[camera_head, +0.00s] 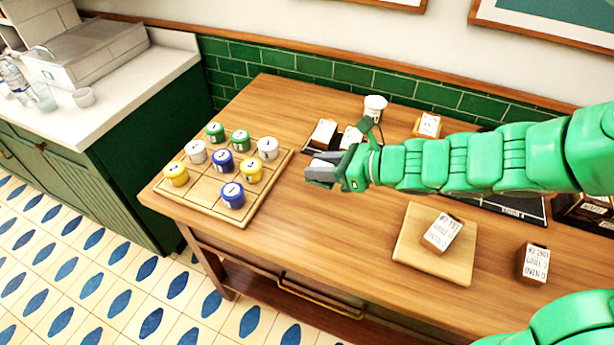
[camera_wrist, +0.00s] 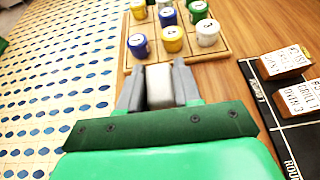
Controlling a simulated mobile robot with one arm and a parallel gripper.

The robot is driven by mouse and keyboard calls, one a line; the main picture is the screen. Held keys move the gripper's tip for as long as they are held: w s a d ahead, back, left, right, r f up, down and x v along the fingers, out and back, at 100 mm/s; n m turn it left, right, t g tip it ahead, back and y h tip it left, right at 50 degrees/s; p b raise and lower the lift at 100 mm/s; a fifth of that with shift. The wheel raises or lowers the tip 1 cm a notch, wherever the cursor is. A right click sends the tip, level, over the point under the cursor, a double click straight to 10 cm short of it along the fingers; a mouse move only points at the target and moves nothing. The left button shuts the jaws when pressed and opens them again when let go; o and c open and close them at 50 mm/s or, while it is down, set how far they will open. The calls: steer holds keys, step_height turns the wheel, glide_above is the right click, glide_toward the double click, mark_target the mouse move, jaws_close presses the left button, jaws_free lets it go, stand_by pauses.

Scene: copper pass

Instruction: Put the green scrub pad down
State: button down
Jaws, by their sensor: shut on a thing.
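My gripper (camera_head: 322,172) is above the wooden table (camera_head: 330,240), just right of the gridded board. In the wrist view my gripper (camera_wrist: 159,88) is shut on a pale grey, block-like thing (camera_wrist: 160,88) that fills the gap between the two grey fingers. Its underside is hidden, and I cannot make out any green on it. No green scrub pad can be made out in either view. The gridded wooden board (camera_head: 245,218) holds several green, white, blue and yellow jars, and the blue jar (camera_head: 232,194) is near its front edge.
A light wooden board (camera_head: 408,255) carries a labelled block (camera_head: 441,232); another block (camera_head: 532,263) stands to its right. A white cup (camera_head: 375,107) and labelled blocks (camera_head: 324,133) stand behind my gripper, the blocks on a black mat (camera_wrist: 302,137). The table's front middle is clear.

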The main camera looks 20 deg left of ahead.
steer(key=shift+s+d, duration=0.25)
steer(key=shift+s, duration=0.15)
steer(key=w+a+f, duration=0.2)
steer(key=w, duration=0.1)
steer(key=w+a+f, duration=0.5)
steer(key=w+f, duration=0.1)
steer(key=w, duration=0.1)
steer(key=shift+a+f, duration=0.2)
steer(key=shift+a, duration=0.05)
steer(key=shift+w+a+f, duration=0.35)
steer(key=shift+w+f, duration=0.1)
steer(key=shift+f, duration=1.85)
steer(key=c, duration=0.8)
jaws_free()
steer(key=shift+f, duration=0.1)
